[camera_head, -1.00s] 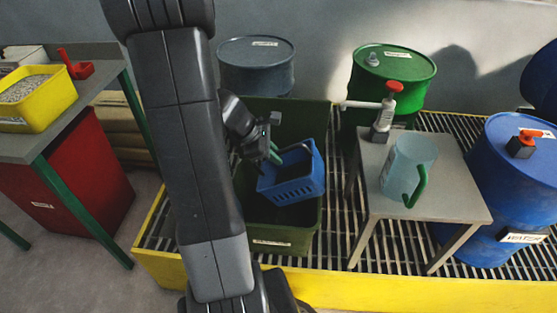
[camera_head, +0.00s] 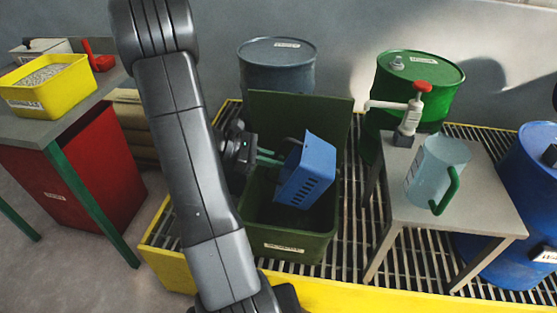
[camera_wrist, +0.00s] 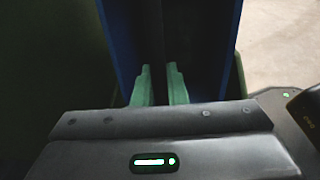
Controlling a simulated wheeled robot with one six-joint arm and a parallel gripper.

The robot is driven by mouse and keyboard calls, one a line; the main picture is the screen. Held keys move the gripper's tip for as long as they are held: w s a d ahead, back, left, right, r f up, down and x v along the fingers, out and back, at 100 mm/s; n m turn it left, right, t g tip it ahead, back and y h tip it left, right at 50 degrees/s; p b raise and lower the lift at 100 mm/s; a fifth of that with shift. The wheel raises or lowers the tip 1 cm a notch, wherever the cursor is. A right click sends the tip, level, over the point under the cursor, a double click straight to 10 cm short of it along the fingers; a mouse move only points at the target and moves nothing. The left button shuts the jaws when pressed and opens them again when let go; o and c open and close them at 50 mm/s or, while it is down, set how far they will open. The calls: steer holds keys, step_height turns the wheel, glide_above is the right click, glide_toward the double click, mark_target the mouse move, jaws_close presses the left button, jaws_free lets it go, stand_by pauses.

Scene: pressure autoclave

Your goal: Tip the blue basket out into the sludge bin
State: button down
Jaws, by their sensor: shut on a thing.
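The blue basket (camera_head: 307,172) is tilted steeply on its side over the open dark green bin (camera_head: 287,237), in the head view. The bin has a white label on its front that is too small to read; its lid (camera_head: 310,117) stands up behind. My gripper (camera_head: 268,157) is left of the basket, its green fingers shut on the basket's handle side. In the wrist view the two green fingers (camera_wrist: 160,85) point in between blue basket walls (camera_wrist: 205,40). The basket's inside is not visible in the head view, and I cannot tell whether anything is in it.
A grey table (camera_head: 455,200) with a clear jug (camera_head: 437,172) and a red-topped tap (camera_head: 412,110) stands right of the bin. Green (camera_head: 425,75) and blue-grey (camera_head: 277,65) drums stand behind. A yellow tub (camera_head: 48,88) sits on the left bench. A yellow-edged grating lies underneath.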

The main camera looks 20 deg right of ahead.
steer(key=shift+w+a+f+n+g+h+b, duration=0.1)
steer(key=shift+w+a+f+g+h+b, duration=0.1)
steer(key=shift+a+f+h+b, duration=0.3)
steer(key=shift+w+a+f+n+g+h+b, duration=0.1)
steer(key=shift+w+a+f+g+h+b, duration=0.15)
steer(key=shift+f+h, duration=0.45)
steer(key=shift+w+a+f+n+g+h+b, duration=0.15)
steer(key=shift+a+f+h+b, duration=0.15)
steer(key=shift+a+f+h, duration=0.25)
steer(key=h, duration=0.1)
steer(key=a+f+h, duration=0.1)
steer(key=w+h+b, duration=0.1)
steer(key=h, duration=0.1)
steer(key=shift+a+f+n+g, duration=0.3)
steer(key=shift+a+n+g, duration=0.05)
steer(key=shift+g, duration=0.05)
steer(key=shift+r, duration=0.1)
steer(key=shift+r+p, duration=0.35)
steer(key=shift+p, duration=0.2)
